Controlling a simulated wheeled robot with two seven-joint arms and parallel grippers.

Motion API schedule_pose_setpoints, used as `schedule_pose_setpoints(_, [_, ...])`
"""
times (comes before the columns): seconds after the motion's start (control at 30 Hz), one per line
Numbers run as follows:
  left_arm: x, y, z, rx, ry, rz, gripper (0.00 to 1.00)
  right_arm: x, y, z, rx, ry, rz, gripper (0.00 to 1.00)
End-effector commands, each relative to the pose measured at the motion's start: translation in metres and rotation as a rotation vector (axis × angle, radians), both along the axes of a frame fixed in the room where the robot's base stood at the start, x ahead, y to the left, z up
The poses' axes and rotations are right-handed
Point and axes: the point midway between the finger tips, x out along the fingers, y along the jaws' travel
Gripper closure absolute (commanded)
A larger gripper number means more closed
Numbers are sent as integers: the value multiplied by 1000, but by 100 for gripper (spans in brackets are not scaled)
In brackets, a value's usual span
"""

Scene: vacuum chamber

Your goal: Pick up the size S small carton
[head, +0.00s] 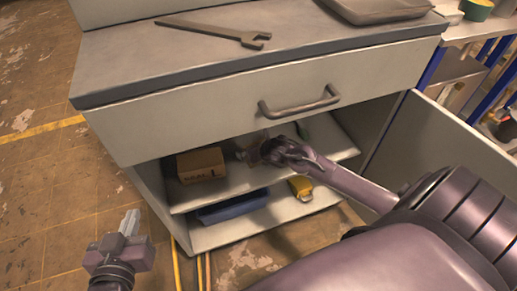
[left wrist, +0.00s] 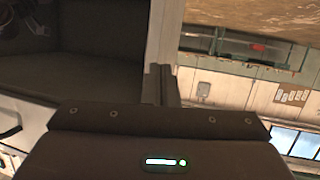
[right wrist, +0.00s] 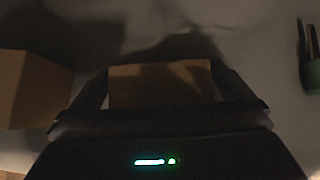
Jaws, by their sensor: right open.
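The small carton (right wrist: 160,86) shows in the right wrist view as a brown box between the fingers of my right gripper (right wrist: 160,92). The fingers are apart, one on each side of it; the dim light hides whether they touch it. No size mark can be read on it. In the head view my right gripper (head: 250,151) reaches into the cabinet's upper shelf, and the carton there is mostly hidden. My left gripper (head: 130,222) is outside the cabinet at the lower left, empty, with its fingers together; they also show in the left wrist view (left wrist: 160,84).
A larger carton marked L (head: 201,165) stands left of my right gripper. A green object (head: 302,131) is to the right. The lower shelf holds a blue bin (head: 232,206) and a yellow item (head: 301,187). The drawer (head: 230,108) is above, the open door (head: 440,150) right.

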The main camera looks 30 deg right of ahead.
Motion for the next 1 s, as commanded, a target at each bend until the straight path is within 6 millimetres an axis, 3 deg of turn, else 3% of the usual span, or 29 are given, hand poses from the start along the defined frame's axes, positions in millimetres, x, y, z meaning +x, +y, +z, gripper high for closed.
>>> schedule_pose_setpoints(0.17, [0,0,0,0,1,0,100,0,0,0,0,0,0,3])
schedule_pose_setpoints(0.47, [0,0,0,0,1,0,100,0,0,0,-1,1,-1,42])
schedule_pose_setpoints(0.87, [-1,0,-2,6,15,-2,100,0,0,3,-1,0,0,43])
schedule_pose_setpoints(1.0, [-10,2,-21,38,96,-5,100,0,-1,8,-1,0,0,43])
